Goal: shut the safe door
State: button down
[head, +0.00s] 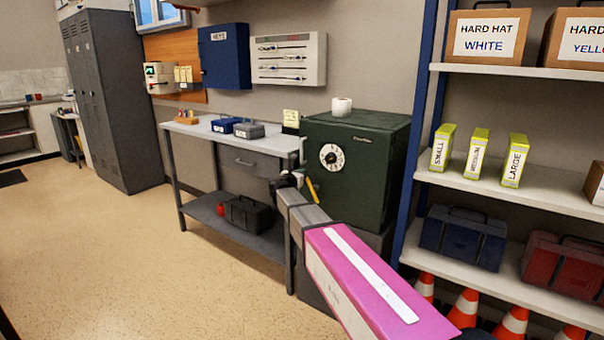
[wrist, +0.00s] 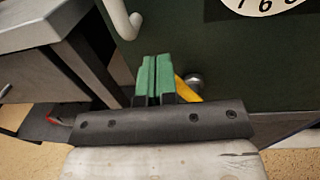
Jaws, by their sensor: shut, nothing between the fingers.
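The dark green safe (head: 395,150) stands right of the workbench. Its door (head: 350,190) carries a white dial (head: 333,157) and looks flush or nearly flush with the body; I cannot tell whether a small gap remains. In the wrist view the door (wrist: 245,65) fills the upper right, with part of the dial (wrist: 262,4) and a pale curved handle (wrist: 122,20). My gripper (head: 294,178) is in front of the door's lower left part. Its green fingers (wrist: 155,75) are together and empty, below the handle. Contact with the door cannot be told.
The workbench (head: 180,128) is close on the left, holding blue and grey boxes. A yellow strip (wrist: 189,90) and round knob (wrist: 195,80) show beside my fingers. A white roll (head: 341,106) sits on the safe. Shelving (head: 500,188) stands right; open floor (head: 130,250) lies left.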

jog(key=v, duration=0.9)
jog(key=s+d+f+n+g+y, duration=0.25)
jog(key=s+f+n+y, duration=0.4)
jog(key=n, duration=0.95)
jog(key=s+d+f+n+g+y, duration=0.3)
jog(key=f+n+y, duration=0.6)
jog(key=n, duration=0.8)
jog(key=s+d+f+n+g+h, duration=0.1)
jog(key=s+d+f+n+g, duration=0.2)
jog(key=s, duration=0.4)
jog(key=s+d+f+n+g+h, duration=0.2)
jog(key=s+d+f+n+g, duration=0.1)
jog(key=s+d, duration=0.3)
jog(key=s+d+f+n+g+h, duration=0.2)
jog(key=s+d+f, duration=0.3)
jog(key=s, duration=0.4)
jog(key=shift+f+n+g, duration=0.25)
jog(key=shift+n+g, duration=0.5)
jog(key=shift+n, duration=0.15)
jog(key=shift+d+h, duration=0.1)
jog(key=shift+h, duration=0.15)
